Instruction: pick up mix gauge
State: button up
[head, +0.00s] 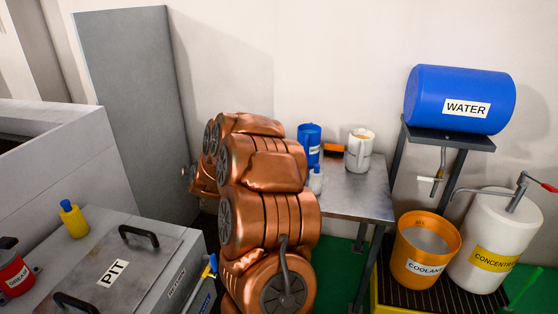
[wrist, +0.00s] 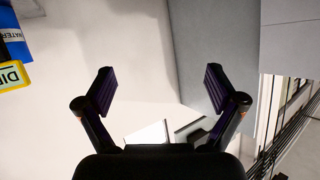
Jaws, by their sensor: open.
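No object labelled as a mix gauge can be read in either view. A small orange and black item (head: 334,150) lies at the back of the grey metal table (head: 352,193), between a blue jug and a white mug; I cannot tell if it is the gauge. My gripper (wrist: 159,88) shows in the wrist view with its two dark fingers spread wide. Nothing is between them, and a pale wall is behind. In the head view my copper arm fills the middle and hides the gripper and the table's left part.
To the right are a blue water tank (head: 460,98), an orange coolant bucket (head: 413,276) and a white concentrate drum (head: 491,235). A pit lid (head: 135,262) is at left.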

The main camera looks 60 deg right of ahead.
jog(key=s+d+f+m+g+h, duration=0.25)
jog(key=s+d+h, duration=0.35)
jog(key=d, duration=0.6)
jog(key=s+d+f+m+g+h, duration=0.1)
jog(key=s+d+m+g+h, duration=0.15)
jog(key=s+d, duration=0.65)
jog(key=shift+h, duration=0.45)
jog(key=shift+w+a+p+x, duration=0.1)
jog(key=shift+w+p+x, duration=0.15)
jog(key=shift+x, duration=1.3)
jog(key=shift+w+a+p+x, duration=0.15)
jog(key=shift+p+x, duration=0.1)
jog(key=shift+x, duration=1.35)
jog(key=shift+w+d+p+x, duration=0.1)
jog(key=shift+w+p+x, duration=0.15)
jog(key=shift+x, duration=1.3)
jog(key=shift+w+d+r, duration=0.1)
jog(key=shift+d, duration=0.3)
jog(key=shift+c, duration=0.3)
jog(key=c, duration=1.2)
